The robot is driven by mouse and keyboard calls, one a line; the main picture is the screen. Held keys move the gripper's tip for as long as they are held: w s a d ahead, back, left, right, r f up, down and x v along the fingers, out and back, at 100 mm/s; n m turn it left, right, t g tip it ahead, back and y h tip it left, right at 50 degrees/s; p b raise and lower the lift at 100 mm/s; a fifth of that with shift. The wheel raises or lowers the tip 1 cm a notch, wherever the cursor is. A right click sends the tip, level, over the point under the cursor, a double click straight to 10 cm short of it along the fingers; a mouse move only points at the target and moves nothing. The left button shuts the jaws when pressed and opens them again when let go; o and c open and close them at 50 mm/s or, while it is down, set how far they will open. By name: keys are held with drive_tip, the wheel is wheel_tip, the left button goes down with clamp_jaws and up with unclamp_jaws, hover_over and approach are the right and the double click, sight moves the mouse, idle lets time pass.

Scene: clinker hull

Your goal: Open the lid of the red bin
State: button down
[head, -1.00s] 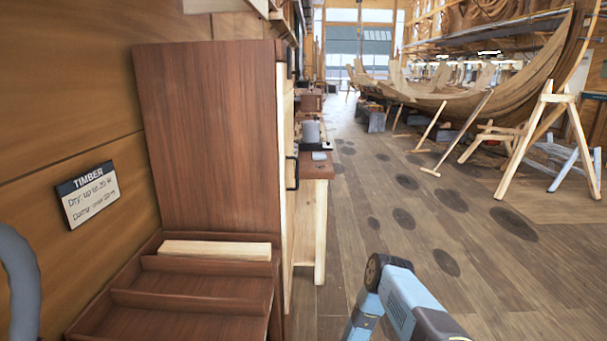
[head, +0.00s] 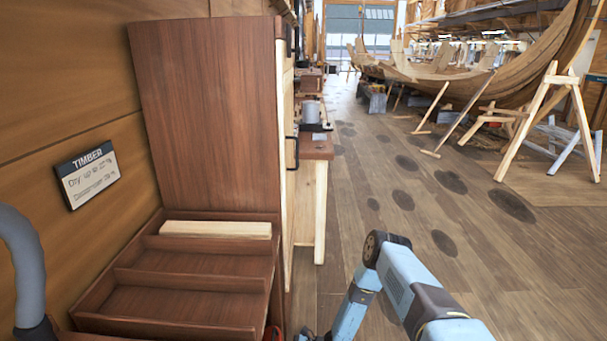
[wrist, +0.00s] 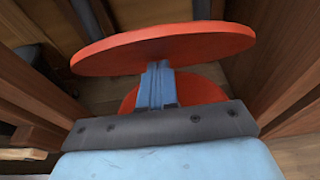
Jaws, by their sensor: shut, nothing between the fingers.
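In the wrist view a red round lid (wrist: 165,46) shows as a wide, thin disc seen at a slant. A second red round part (wrist: 205,92), apparently the red bin, shows beneath it, partly hidden by my gripper. My gripper (wrist: 158,66) is shut and empty; its blue fingers reach between the two red parts, with the tips at the lid's near edge. Whether they touch the lid I cannot tell.
A brown timber rack (head: 190,300) with a pale plank (head: 216,229) stands at the left, under a TIMBER sign (head: 87,175). A workbench (head: 317,150) stands behind it. The plank floor (head: 400,200) at the right is open; trestles (head: 550,120) and a boat hull (head: 500,85) stand farther off.

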drive_tip(key=shift+w+a+r, duration=0.1)
drive_tip(key=shift+a+r, duration=0.35)
drive_tip(key=shift+a, duration=0.25)
drive_tip(key=shift+a+r, duration=0.45)
drive_tip(key=shift+a, duration=0.25)
drive_tip(key=shift+a+r, duration=0.4)
drive_tip(key=shift+a, duration=0.2)
drive_tip(key=shift+a+r, duration=0.4)
drive_tip(key=shift+a, duration=0.2)
drive_tip(key=shift+a+r, duration=0.25)
drive_tip(key=shift+a, duration=0.45)
drive_tip(key=shift+a+r, duration=0.25)
drive_tip(key=shift+a, duration=0.4)
